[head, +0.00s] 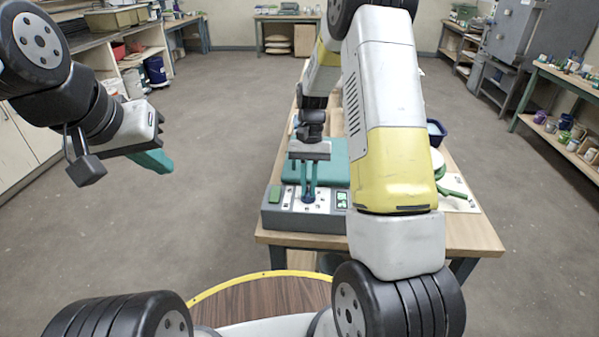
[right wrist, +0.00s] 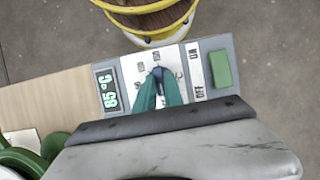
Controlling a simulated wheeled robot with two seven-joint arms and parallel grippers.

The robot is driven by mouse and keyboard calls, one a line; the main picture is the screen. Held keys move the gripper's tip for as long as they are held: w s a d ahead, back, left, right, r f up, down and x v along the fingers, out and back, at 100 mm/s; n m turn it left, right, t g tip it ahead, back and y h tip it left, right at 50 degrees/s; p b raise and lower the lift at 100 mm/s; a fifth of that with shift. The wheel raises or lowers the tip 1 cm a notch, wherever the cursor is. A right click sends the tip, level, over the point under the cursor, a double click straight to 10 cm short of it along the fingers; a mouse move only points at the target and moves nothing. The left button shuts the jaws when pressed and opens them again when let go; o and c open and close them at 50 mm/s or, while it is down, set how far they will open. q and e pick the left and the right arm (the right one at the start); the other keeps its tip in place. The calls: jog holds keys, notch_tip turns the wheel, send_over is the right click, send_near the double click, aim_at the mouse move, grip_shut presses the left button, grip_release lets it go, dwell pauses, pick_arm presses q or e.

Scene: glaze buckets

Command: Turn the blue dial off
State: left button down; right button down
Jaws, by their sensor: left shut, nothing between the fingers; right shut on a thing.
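The blue dial (right wrist: 157,72) sits on the white face of a grey control box, with printed marks around it. In the head view the dial (head: 308,198) is at the front of the box (head: 325,221). My right gripper (head: 309,194) reaches down from above with its teal fingers shut on the dial; the wrist view shows the fingertips (right wrist: 158,84) on either side of it. The fingers hide part of the dial, and I cannot read which mark it points to. My left gripper (head: 155,161) is shut and empty, above the floor at the left.
The box has a display reading 85°C (right wrist: 108,90), ON/OFF lettering and a green switch (right wrist: 221,68). It stands at the front left of a wooden table (head: 470,238). Green items (head: 450,187) lie right of my right arm. The floor at left is clear.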

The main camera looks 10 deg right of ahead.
jog(key=c, duration=1.4)
grip_release()
jog(key=shift+c, duration=0.2)
jog(key=v, duration=0.8)
